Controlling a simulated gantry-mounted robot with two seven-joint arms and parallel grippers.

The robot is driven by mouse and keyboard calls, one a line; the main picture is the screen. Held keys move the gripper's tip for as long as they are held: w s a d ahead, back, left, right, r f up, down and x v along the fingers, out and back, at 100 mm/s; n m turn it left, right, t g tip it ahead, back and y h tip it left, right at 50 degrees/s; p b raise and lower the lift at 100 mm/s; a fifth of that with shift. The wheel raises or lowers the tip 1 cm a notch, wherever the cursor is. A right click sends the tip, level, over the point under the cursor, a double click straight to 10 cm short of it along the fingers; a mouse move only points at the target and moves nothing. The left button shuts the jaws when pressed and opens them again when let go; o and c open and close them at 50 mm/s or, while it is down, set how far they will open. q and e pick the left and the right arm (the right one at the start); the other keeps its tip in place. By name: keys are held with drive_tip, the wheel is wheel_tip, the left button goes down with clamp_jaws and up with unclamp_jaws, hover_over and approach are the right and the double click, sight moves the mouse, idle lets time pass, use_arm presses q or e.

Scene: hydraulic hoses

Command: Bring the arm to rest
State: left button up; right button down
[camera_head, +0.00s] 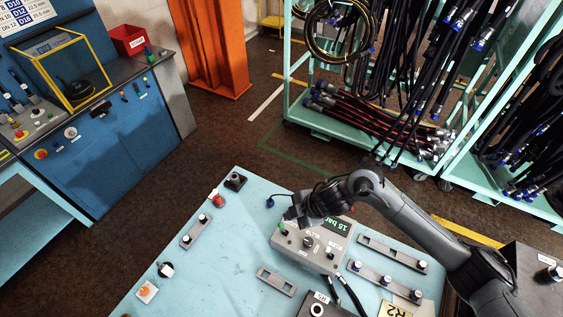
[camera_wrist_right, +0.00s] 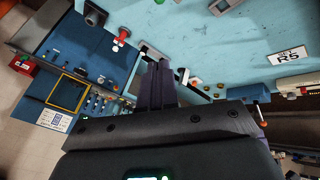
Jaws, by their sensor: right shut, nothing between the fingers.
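My right arm comes in from the right in the head view. Its gripper (camera_head: 289,213) is over the light blue bench top (camera_head: 225,265), beside a grey control box (camera_head: 310,245) with a green display reading 15 bar. The arm hides part of that box's upper edge. In the right wrist view the fingers of my right gripper (camera_wrist_right: 160,72) are together with nothing between them, and the blue bench top (camera_wrist_right: 225,40) lies beyond them. My left gripper is in neither view.
The bench carries a red button (camera_head: 217,199), an orange button (camera_head: 147,291) and slotted metal plates (camera_head: 277,281). A green rack (camera_head: 330,129) of black hoses stands behind. A blue cabinet (camera_head: 110,150) stands at the left. Brown floor (camera_head: 235,135) between them is open.

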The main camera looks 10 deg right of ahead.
drive_tip(key=s+a+f+g, duration=0.2)
drive_tip(key=s+a+f, duration=0.1)
drive_tip(key=s+f, duration=0.65)
drive_tip(key=s+a+f+m+y+p, duration=0.1)
drive_tip(key=s+a+m+y, duration=0.25)
drive_tip(key=s+a, duration=0.75)
drive_tip(key=s+d+r+m+h, duration=0.2)
drive_tip(key=d+r+m+h, duration=0.1)
drive_tip(key=d, duration=0.5)
drive_tip(key=s+d+r+m+t+h, duration=0.1)
drive_tip(key=s+d+r+m+h, duration=0.1)
drive_tip(key=d+m, duration=0.4)
drive_tip(key=s+d+r+m+t+h, duration=0.1)
drive_tip(key=s+d+r+m+h, duration=0.1)
drive_tip(key=d, duration=0.9)
wheel_tip(320, 180, up, 2)
drive_tip(key=m+h+p, duration=0.1)
drive_tip(key=m, duration=0.2)
drive_tip(key=shift+h, duration=0.35)
drive_tip(key=shift+s+r, duration=0.1)
